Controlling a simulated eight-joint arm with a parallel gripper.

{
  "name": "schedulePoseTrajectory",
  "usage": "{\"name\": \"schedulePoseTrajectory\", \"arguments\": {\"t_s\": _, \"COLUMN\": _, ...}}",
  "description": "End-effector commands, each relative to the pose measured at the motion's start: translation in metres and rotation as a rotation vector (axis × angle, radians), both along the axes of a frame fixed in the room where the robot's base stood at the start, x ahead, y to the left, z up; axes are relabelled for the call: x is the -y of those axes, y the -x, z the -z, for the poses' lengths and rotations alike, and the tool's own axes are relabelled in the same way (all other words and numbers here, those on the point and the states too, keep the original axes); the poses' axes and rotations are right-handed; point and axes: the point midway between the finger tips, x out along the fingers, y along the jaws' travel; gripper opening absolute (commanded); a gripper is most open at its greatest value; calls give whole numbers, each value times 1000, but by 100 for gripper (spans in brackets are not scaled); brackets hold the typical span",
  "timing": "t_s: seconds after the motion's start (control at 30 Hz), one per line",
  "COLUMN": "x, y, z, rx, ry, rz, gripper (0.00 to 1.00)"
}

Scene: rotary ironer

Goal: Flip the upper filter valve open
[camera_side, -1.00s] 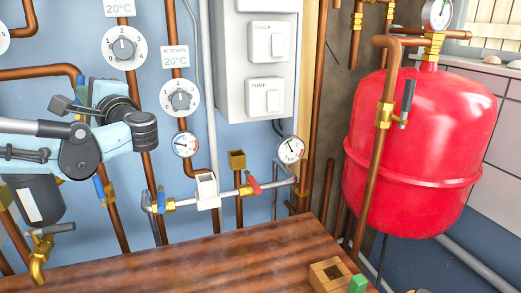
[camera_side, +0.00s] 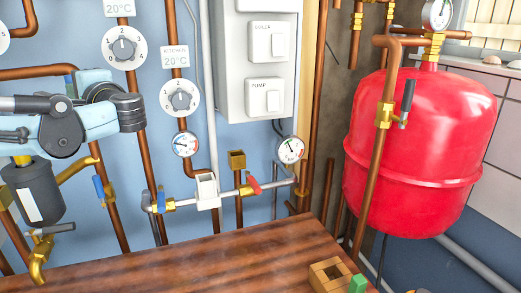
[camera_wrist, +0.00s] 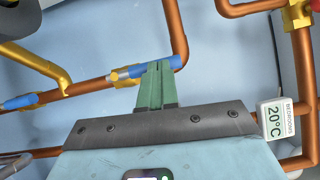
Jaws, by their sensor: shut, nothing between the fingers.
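The upper filter valve shows in the wrist view as a blue lever (camera_wrist: 173,63) on a brass body (camera_wrist: 122,73), on a copper pipe. The lever lies roughly along the pipe. My gripper (camera_wrist: 158,66) has its green fingers shut and empty, with the tips overlapping the lever; I cannot tell whether they touch it. In the side view the fingers are hidden behind my wrist, and a bit of blue (camera_side: 70,85) shows beside it. The dark filter canister (camera_side: 33,192) hangs below my arm. A lower valve with a blue lever (camera_side: 99,188) is on the same pipe.
A brass branch (camera_wrist: 42,60) joins the pipe left of the fingers. A bedrooms thermostat tag (camera_wrist: 277,119) is close on the right. The wooden top (camera_side: 190,262) in front is mostly clear. A red tank (camera_side: 425,140) stands well to the right.

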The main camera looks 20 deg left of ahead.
Motion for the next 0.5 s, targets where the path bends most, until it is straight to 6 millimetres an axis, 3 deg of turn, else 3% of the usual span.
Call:
{"name": "schedulePoseTrajectory", "arguments": {"t_s": 0.27, "x": 12, "y": 1, "z": 0, "rx": 0, "ry": -1, "rz": 4, "gripper": 0}}
{"name": "schedulePoseTrajectory", "arguments": {"t_s": 0.5, "x": 60, "y": 10, "z": 0, "rx": 0, "ry": -1, "rz": 7, "gripper": 0}}
